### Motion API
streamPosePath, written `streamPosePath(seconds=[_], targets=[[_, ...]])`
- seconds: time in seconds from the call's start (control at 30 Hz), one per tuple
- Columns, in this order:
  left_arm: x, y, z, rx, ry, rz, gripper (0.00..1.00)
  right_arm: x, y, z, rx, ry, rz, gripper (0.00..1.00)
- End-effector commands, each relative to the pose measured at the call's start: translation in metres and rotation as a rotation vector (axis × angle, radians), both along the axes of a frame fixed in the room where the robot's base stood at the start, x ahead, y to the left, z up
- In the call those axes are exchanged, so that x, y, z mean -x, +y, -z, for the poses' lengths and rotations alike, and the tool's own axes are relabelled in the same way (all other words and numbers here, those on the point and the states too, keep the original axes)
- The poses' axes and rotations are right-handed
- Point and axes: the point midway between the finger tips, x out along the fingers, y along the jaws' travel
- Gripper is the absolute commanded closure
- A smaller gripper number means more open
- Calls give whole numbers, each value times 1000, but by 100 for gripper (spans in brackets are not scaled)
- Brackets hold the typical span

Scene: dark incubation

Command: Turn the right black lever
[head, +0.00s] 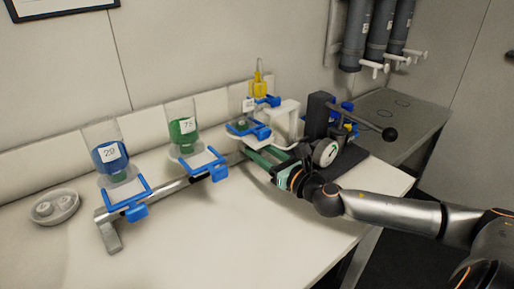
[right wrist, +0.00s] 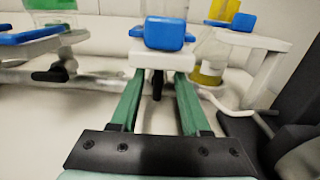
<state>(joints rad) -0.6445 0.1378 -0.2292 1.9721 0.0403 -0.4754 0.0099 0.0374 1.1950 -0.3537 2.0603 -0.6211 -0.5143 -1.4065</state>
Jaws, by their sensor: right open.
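The right black lever (right wrist: 157,86) is a small dark upright piece under a white holder with a blue block. It shows in the right wrist view between the two green fingers. My right gripper (right wrist: 158,92) is open around it, with a gap on each side; I cannot tell whether a finger touches it. In the head view my right gripper (head: 256,157) is low, below the right-hand blue-clamped holder (head: 250,131), and the lever is hidden there. Another black lever (right wrist: 50,75) sits under the green vessel's holder at the left. My left gripper is not in view.
Blue (head: 110,155) and green (head: 182,133) vessels stand in holders along a metal rail (head: 172,189). A yellow vessel (head: 259,86) stands behind. A dark press with a ball-ended handle (head: 388,134) is close on the right. The front of the table (head: 225,235) is clear.

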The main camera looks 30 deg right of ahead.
Motion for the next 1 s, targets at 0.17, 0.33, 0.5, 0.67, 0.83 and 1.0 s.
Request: streamPosePath(seconds=[0.17, 0.33, 0.5, 0.67, 0.83, 1.0], targets=[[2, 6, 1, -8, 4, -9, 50, -12, 1, -2, -1, -2, -1, 54], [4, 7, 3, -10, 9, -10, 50, -16, 2, -1, -1, -1, -3, 54], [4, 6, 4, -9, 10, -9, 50, -16, 2, 0, 0, 0, -3, 54], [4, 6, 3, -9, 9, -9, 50, -16, 2, 0, 0, 0, -3, 62], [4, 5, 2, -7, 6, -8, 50, -16, 2, 0, 0, 0, -3, 81], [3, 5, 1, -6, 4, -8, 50, -16, 2, 0, 0, 0, -2, 100]])
